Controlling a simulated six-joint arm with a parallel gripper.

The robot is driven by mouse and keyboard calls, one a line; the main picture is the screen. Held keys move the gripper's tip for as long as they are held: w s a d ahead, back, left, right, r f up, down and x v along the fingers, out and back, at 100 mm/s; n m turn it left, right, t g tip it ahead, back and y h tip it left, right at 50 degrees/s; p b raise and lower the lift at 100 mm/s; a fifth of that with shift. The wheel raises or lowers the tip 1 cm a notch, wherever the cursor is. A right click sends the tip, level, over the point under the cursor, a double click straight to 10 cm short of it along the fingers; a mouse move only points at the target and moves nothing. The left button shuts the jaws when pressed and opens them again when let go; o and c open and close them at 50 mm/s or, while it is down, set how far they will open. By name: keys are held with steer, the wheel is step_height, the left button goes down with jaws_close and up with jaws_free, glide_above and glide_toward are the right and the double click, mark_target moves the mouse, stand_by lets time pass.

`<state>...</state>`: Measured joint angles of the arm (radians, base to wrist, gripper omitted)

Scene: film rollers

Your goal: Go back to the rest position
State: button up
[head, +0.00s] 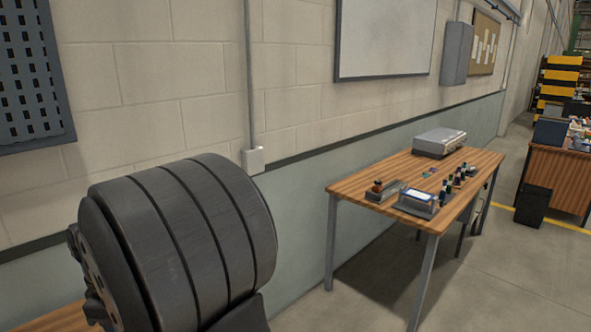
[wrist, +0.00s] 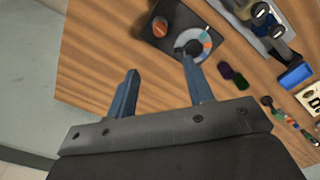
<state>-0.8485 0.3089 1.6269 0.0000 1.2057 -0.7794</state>
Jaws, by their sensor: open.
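My gripper (wrist: 160,66) shows in the wrist view with its two blue fingers spread apart. Nothing is held between them; wood grain shows in the gap. It is above a wooden table (wrist: 95,60). The right fingertip overlaps the lower edge of a dark device (wrist: 150,32) with an orange-brown knob and a disc with coloured segments; I cannot tell whether they touch. In the head view the wooden table (head: 350,184) stands against the wall. My gripper does not show there.
A grey box (head: 439,142) stands at the table's far end. A black bin (head: 533,206) is on the floor.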

steer(key=shift+r+n, duration=0.65)
steer(key=shift+n, duration=0.75)
steer(key=shift+r+n, duration=0.6)
steer(key=shift+n, duration=0.8)
steer(key=shift+r+n, duration=0.65)
steer(key=shift+n, duration=0.75)
